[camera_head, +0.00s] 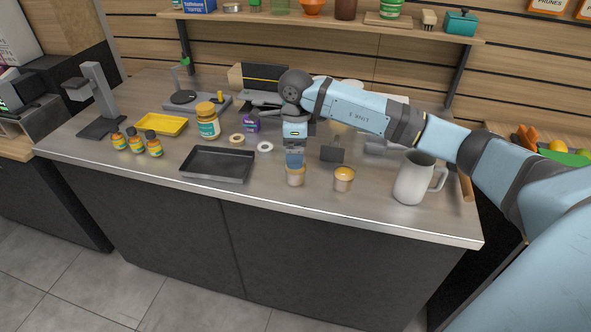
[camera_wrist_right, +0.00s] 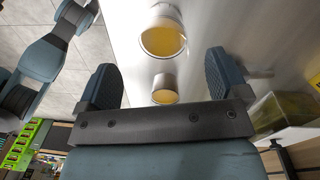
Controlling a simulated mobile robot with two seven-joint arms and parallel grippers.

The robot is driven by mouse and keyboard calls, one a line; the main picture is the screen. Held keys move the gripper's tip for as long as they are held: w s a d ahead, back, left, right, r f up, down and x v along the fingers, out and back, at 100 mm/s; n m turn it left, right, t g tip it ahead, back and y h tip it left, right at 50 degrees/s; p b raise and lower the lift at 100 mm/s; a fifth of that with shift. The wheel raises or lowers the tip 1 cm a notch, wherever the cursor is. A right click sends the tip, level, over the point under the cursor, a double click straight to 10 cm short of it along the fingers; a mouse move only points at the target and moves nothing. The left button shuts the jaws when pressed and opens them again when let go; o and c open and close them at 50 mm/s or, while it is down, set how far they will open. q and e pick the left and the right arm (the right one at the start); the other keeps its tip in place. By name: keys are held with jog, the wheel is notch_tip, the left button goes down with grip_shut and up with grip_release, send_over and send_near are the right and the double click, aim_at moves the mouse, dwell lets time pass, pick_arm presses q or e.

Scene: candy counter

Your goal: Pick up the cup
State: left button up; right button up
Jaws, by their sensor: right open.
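Two small pale cups with yellow-orange tops stand near the counter's front edge: a left cup (camera_head: 296,178) and a right cup (camera_head: 344,180). A larger grey-white mug (camera_head: 414,180) with a handle stands farther right. My right gripper (camera_head: 295,162) points down just above the left cup, its fingers partly hiding that cup's back rim. In the wrist view the right gripper (camera_wrist_right: 164,75) is open, with one small cup (camera_wrist_right: 165,89) showing between its fingers and another (camera_wrist_right: 163,38) beyond. Contact cannot be told. My left gripper is not in view.
A black tray (camera_head: 218,165) lies left of the cups, with a white ring (camera_head: 265,147) behind it. Several small orange bottles (camera_head: 136,142), a yellow tray (camera_head: 162,124) and a jar (camera_head: 207,122) stand farther left. The counter between the right cup and mug is clear.

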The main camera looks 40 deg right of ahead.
notch_tip(320, 180, down, 5)
jog(key=shift+s+d+r, duration=0.1)
jog(key=shift+d+r, duration=0.05)
jog(key=c, duration=1)
jog(key=shift+r, duration=0.1)
jog(key=shift+c, duration=0.2)
